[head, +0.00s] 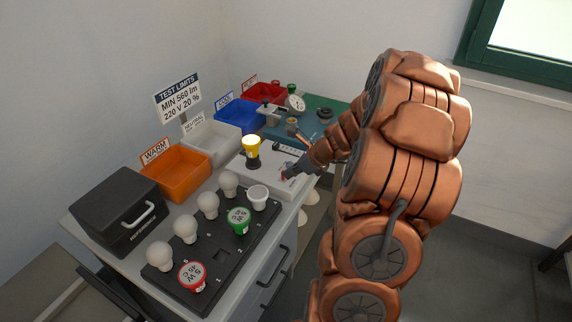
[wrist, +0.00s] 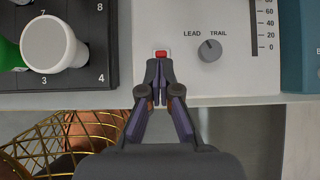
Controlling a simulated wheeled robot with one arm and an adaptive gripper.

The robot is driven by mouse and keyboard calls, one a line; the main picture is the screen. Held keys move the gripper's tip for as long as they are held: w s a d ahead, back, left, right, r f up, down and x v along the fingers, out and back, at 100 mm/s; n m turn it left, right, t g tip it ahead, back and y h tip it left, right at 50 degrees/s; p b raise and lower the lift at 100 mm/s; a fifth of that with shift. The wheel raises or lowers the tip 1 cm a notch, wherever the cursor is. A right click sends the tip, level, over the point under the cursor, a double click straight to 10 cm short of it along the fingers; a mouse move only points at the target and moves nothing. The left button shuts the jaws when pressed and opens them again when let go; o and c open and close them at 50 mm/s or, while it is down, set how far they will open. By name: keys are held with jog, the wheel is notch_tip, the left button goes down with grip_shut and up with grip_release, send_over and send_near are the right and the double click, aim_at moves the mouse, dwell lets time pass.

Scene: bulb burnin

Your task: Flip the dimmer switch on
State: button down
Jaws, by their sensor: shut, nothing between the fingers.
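The white dimmer box (head: 262,168) stands on the bench beyond the black bulb tray, and its front part shows in the wrist view (wrist: 228,83). In the wrist view, a small red switch (wrist: 161,54) sits near the box's front edge, left of a grey LEAD/TRAIL knob (wrist: 209,50). My gripper (wrist: 160,68) is shut and empty, its tips right at the near side of the red switch. I cannot tell whether they touch it. In the head view my gripper (head: 287,170) is over the box's right part. The switch's on or off position is unclear.
A black tray (head: 222,257) holds several bulbs. A bulb with a yellow collar (head: 251,144) stands upright at the box's left. Orange (head: 176,172), grey, blue and red bins line the wall. A gold wire basket (wrist: 75,140) is below the bench edge in the wrist view.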

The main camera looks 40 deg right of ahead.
jog(key=shift+w+r+g+p, duration=0.15)
jog(key=shift+r+g+p, duration=0.15)
jog(key=shift+p, duration=0.3)
jog(key=shift+f, duration=0.25)
jog(key=shift+r, duration=0.1)
jog(key=shift+r+p, duration=0.75)
jog(key=shift+p, duration=0.2)
jog(key=shift+r, duration=0.1)
notch_tip(320, 180, up, 9)
jog(key=s+p, duration=0.2)
jog(key=p, duration=0.7)
jog(key=shift+s+d+r, duration=0.2)
jog(key=shift+d, duration=0.25)
